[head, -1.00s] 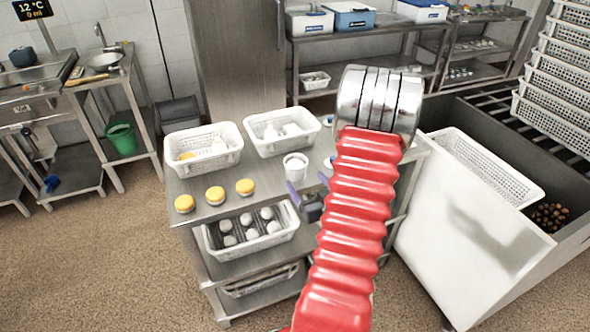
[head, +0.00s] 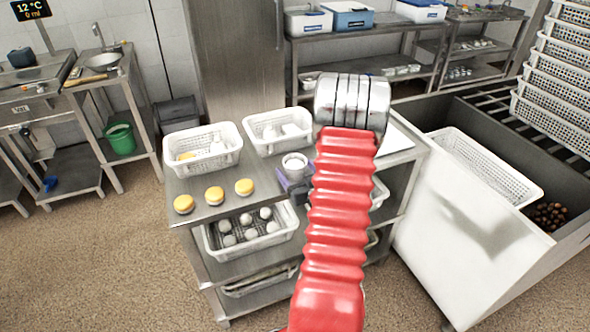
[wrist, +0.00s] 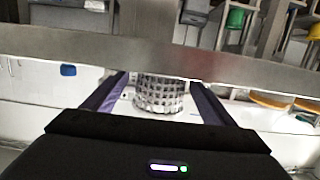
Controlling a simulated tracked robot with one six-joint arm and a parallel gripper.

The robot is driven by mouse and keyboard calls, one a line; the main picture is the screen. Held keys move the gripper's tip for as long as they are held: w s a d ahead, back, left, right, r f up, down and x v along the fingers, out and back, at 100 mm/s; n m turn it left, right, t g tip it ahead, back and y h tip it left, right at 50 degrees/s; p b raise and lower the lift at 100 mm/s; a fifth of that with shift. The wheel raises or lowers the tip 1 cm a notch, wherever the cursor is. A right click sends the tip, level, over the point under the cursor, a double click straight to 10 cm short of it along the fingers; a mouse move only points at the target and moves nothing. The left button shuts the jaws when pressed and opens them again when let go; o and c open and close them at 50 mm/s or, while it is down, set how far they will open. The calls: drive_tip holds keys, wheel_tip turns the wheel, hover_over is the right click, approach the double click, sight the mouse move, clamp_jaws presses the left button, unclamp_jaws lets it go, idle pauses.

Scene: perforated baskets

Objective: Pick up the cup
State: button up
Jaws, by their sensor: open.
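The cup (head: 295,163) is a small white cup standing upright on the steel table. In the wrist view the cup (wrist: 160,97) looks silvery, with a studded side, and sits between my gripper's two purple-lined fingers. My gripper (head: 290,182) is open, low at the cup's near side in the head view, partly hidden by my red arm. In the wrist view the fingers of my gripper (wrist: 158,84) stand on either side of the cup, with a gap visible. I cannot tell whether either finger touches it.
Three yellow-topped round items (head: 214,195) stand left of the cup on the steel table (head: 262,186). White perforated baskets (head: 202,167) sit behind them, another basket (head: 245,247) on the shelf below.

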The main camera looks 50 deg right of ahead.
drive_tip(key=x, duration=0.5)
drive_tip(key=shift+a, duration=0.1)
idle(0.4)
drive_tip(key=c, duration=1.1)
